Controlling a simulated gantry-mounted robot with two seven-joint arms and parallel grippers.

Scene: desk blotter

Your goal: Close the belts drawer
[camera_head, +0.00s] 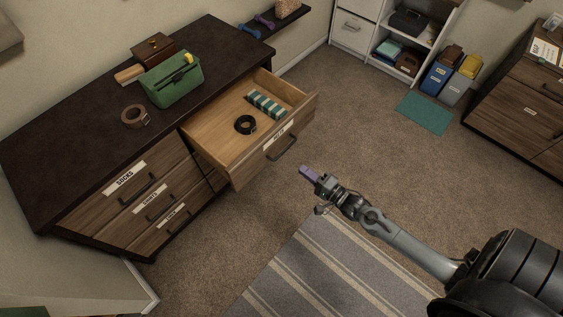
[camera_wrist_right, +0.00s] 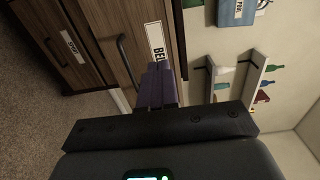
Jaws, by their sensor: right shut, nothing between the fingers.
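The belts drawer (camera_head: 236,168) is pulled out from the dark-topped dresser (camera_head: 70,130). A black coiled belt (camera_head: 245,124) and a teal-and-white striped row of items (camera_head: 267,104) lie inside it. Its wooden front carries a white label and a dark bar handle (camera_head: 283,148). In the right wrist view the label (camera_wrist_right: 155,42) and handle (camera_wrist_right: 127,62) show close beyond the fingers. My right gripper (camera_head: 309,173), with purple fingers (camera_wrist_right: 157,86), is shut and empty, in front of the drawer front and apart from it. My left gripper is not in view.
On the dresser top are a green bag (camera_head: 172,84), a brown coiled belt (camera_head: 135,116) and a wooden box (camera_head: 152,48). A striped rug (camera_head: 325,270) lies on the carpet below my right arm.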

